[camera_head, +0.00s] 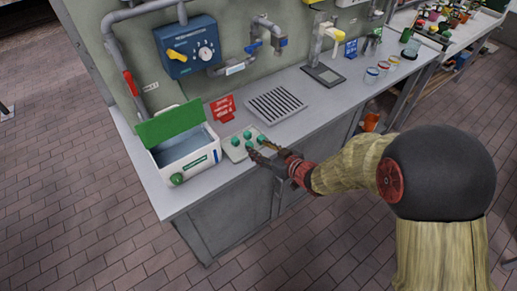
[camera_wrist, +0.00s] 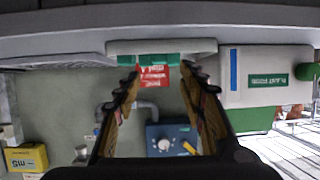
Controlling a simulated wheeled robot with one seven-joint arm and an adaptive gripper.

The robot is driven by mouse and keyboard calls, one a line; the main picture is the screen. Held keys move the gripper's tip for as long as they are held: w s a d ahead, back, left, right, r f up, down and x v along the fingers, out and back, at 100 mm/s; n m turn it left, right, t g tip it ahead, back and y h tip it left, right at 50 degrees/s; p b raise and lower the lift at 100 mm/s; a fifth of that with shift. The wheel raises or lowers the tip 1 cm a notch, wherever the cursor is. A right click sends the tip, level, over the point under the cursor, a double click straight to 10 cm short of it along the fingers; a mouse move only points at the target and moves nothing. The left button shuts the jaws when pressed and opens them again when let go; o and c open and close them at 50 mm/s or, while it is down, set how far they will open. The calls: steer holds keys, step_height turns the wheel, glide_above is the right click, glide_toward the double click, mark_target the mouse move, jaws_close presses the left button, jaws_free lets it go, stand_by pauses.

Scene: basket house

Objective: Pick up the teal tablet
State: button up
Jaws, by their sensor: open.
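Several small teal tablets (camera_head: 247,134) sit on a pale tray (camera_head: 236,155) on the grey counter. In the wrist view, which is upside down, teal tablets (camera_wrist: 126,59) line the edge of the pale tray (camera_wrist: 200,46). My gripper (camera_head: 262,153) is at the tray's front right edge in the head view, close to the tablets. In the wrist view my gripper (camera_wrist: 160,85) has its two fingers apart, pointing toward the tray, with nothing held between them. I cannot tell how far the fingertips are from the nearest tablet.
A white box (camera_head: 188,160) with an open green lid (camera_head: 170,123) stands just left of the tray. A red sign (camera_head: 222,108) stands behind it. A drain grate (camera_head: 275,104) lies to the right. A blue wall unit (camera_head: 187,47) and pipes are behind. The counter's front edge is near my gripper.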

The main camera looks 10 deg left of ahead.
mark_target(249, 143)
steer(key=b+x, duration=0.2)
steer(key=x, duration=0.4)
steer(key=shift+w+a+f, duration=0.1)
steer(key=shift+a+f, duration=0.05)
steer(key=shift+w+a, duration=0.25)
steer(key=shift+a, duration=0.05)
steer(key=shift+c, duration=0.5)
steer(key=c, duration=0.7)
steer(key=shift+c, duration=0.9)
